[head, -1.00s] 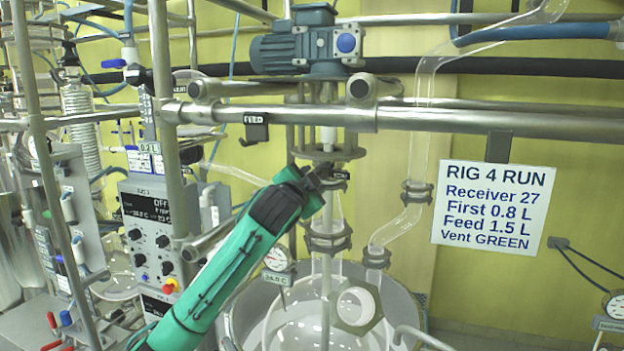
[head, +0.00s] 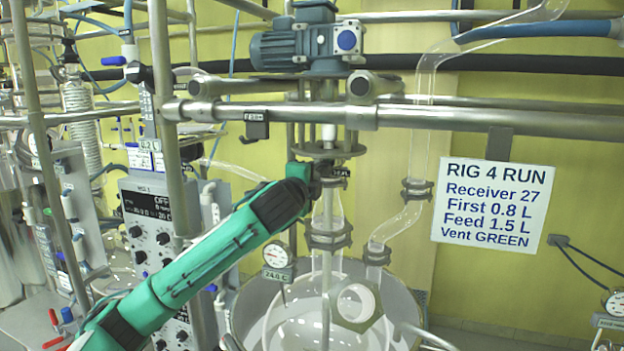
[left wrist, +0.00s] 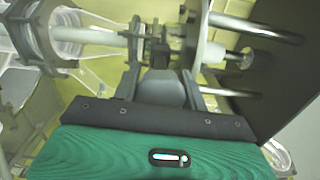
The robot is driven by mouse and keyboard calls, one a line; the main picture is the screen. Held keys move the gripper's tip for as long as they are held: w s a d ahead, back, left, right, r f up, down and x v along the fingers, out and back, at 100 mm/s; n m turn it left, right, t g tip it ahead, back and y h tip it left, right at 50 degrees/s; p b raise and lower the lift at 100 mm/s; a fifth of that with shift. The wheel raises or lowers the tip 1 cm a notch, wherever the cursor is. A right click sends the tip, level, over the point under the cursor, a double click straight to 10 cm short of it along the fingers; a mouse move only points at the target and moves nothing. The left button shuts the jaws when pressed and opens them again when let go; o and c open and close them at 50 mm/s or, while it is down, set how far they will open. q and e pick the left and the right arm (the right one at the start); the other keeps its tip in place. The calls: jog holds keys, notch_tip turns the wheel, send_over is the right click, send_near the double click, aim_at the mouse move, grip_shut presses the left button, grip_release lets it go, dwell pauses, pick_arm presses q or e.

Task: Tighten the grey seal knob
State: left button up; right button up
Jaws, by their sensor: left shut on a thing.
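My left gripper (head: 318,174) reaches in from the left to the stirrer seal below the motor. Its jaws are shut on the grey seal knob, which is mostly hidden between the fingers in the head view. In the left wrist view the gripper (left wrist: 160,58) shows dark fingers closed around a small grey part, the knob (left wrist: 158,45), beside the pale stirrer shaft. My right gripper does not show.
The motor (head: 308,45) stands above a thick horizontal rail (head: 450,118). The glass reactor vessel (head: 400,300) is below the seal. A white sign (head: 493,204) is at the right. The control box (head: 150,215) is at the left.

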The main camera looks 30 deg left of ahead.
pick_arm(q)
jog(key=shift+d+f+m, duration=0.1)
jog(key=shift+f+m, duration=0.15)
jog(key=shift+m, duration=0.05)
jog(key=o, duration=1)
jog(key=shift+r, duration=0.15)
jog(key=shift+s, duration=0.1)
